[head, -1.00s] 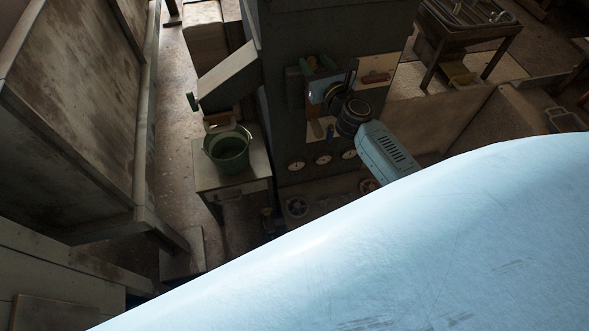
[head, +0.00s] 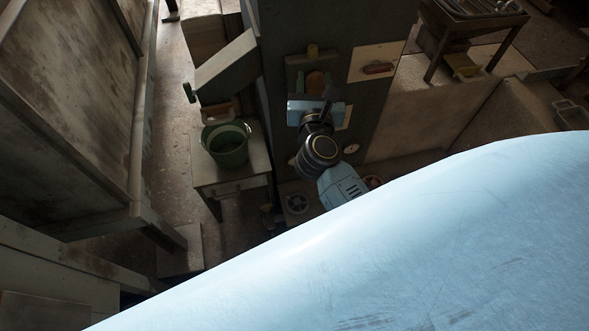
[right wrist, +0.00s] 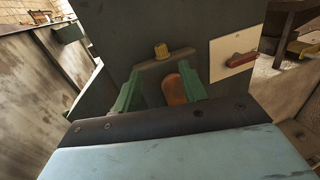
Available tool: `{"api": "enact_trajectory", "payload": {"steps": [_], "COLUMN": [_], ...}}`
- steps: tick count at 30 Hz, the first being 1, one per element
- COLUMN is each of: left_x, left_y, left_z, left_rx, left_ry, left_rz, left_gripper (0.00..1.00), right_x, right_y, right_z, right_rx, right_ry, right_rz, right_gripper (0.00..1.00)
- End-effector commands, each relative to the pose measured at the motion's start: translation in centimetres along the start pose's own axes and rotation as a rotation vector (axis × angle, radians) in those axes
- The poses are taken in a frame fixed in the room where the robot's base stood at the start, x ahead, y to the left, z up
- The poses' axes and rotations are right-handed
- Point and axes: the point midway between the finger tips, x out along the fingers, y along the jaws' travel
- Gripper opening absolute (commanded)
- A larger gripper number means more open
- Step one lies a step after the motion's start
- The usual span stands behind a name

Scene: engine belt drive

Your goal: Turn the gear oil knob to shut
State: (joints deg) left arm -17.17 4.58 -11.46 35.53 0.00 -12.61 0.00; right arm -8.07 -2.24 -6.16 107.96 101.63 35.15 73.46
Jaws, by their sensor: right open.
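An orange-brown rounded knob (right wrist: 173,89) stands on a dark plate on the front of the grey cabinet (head: 343,35). It also shows in the head view (head: 316,80). A brass-yellow knob (right wrist: 161,51) sits just above it. I cannot read any label, so I cannot tell which one is the gear oil knob. My right gripper (right wrist: 160,72) is open, its green fingers on either side of the orange-brown knob. The knob is nearer the right finger; I cannot tell whether they touch. My own wrist hides the lower part. My left gripper is not in view.
A red handle (right wrist: 240,60) sits on a pale panel (right wrist: 222,72) to the right. A green bucket (head: 226,150) stands on a small table (head: 208,178) to the left. My large light-blue body part covers the lower right of the head view.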

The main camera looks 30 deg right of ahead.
Motion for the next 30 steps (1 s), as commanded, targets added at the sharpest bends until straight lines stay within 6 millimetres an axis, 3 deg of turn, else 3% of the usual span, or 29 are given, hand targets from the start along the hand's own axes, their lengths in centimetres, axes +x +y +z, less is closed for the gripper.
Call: {"api": "enact_trajectory", "payload": {"steps": [4,15,30], "left_x": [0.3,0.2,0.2], "left_y": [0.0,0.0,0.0], "left_z": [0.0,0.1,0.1], "left_rx": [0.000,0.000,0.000], "left_ry": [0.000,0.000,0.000], "left_rz": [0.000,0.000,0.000], "left_gripper": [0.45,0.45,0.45], "right_x": [-3.2,-4.0,-6.9], "right_y": [0.0,2.4,4.1], "right_z": [-0.2,-7.2,-16.4], "right_rx": [0.002,-0.553,-1.138], "right_ry": [0.003,-0.011,-0.038], "right_rz": [0.000,0.147,0.379], "right_gripper": [0.42,0.42,0.42]}}
